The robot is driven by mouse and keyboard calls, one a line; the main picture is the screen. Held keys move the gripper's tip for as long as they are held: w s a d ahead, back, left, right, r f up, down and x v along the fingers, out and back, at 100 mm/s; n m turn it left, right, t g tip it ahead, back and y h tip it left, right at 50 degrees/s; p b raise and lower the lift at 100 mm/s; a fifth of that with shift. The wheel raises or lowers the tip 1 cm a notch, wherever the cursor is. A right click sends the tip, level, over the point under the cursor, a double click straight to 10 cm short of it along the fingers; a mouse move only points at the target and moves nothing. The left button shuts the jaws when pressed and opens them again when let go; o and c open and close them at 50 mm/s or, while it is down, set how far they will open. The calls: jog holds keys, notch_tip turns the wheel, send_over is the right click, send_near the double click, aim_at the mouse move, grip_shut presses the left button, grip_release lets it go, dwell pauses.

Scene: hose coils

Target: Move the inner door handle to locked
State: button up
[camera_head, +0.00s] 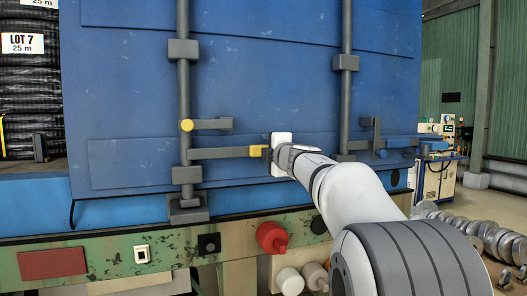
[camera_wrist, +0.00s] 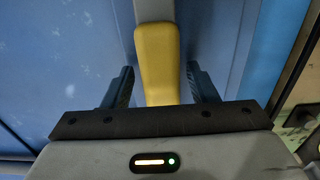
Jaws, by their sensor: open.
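A dark grey door handle (camera_head: 218,154) with a yellow grip (camera_head: 257,151) reaches right from the left lock rod (camera_head: 184,95), lying roughly level across the blue door (camera_head: 265,60). My gripper (camera_head: 268,152) is at the grip end of this handle. In the wrist view the yellow grip (camera_wrist: 158,62) stands between the two dark fingers of my open gripper (camera_wrist: 160,87), with a visible gap to each finger.
A short grey bar with a yellow round end (camera_head: 187,125) sits just above the handle. Below the door, a worn green beam (camera_head: 110,255) carries a red round fitting (camera_head: 272,237). Metal discs (camera_head: 490,235) lie on the floor at right.

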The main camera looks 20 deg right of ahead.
jog(key=shift+f, duration=0.1)
jog(key=s, duration=0.7)
jog(key=shift+s+d, duration=0.4)
dwell(0.3)
jog(key=s+a+f+m+g+h+p, duration=0.1)
jog(key=s+f+m+g+h, duration=0.1)
jog(key=s+f+m+g, duration=0.3)
jog(key=s+a+f+m+g+h+p, duration=0.1)
jog(key=s+f+m+g, duration=0.4)
jog(key=s+f+m, duration=0.6)
jog(key=s+f+h, duration=0.1)
jog(key=s+f, duration=0.4)
jog(key=f, duration=0.4)
jog(key=shift+a+f+m+g+h+p, duration=0.25)
jog(key=shift+a+m+g+h+p, duration=0.05)
jog(key=shift+a+m+g+p, duration=0.1)
jog(key=s+a+f+g+y, duration=0.1)
jog(key=s+a+f, duration=0.1)
jog(key=s, duration=0.2)
jog(key=s+a+f+m+g+y, duration=0.1)
jog(key=s+a+f+g, duration=0.1)
jog(key=s+f, duration=0.1)
jog(key=s+a+f+m+g, duration=0.1)
jog(key=s+a+f, duration=0.1)
jog(key=s, duration=0.3)
jog(key=shift+s+a+f+g+y+p, duration=0.15)
jog(key=shift+f+g+y+p, duration=0.15)
jog(key=shift+f+y, duration=0.15)
jog(key=shift+c, duration=0.4)
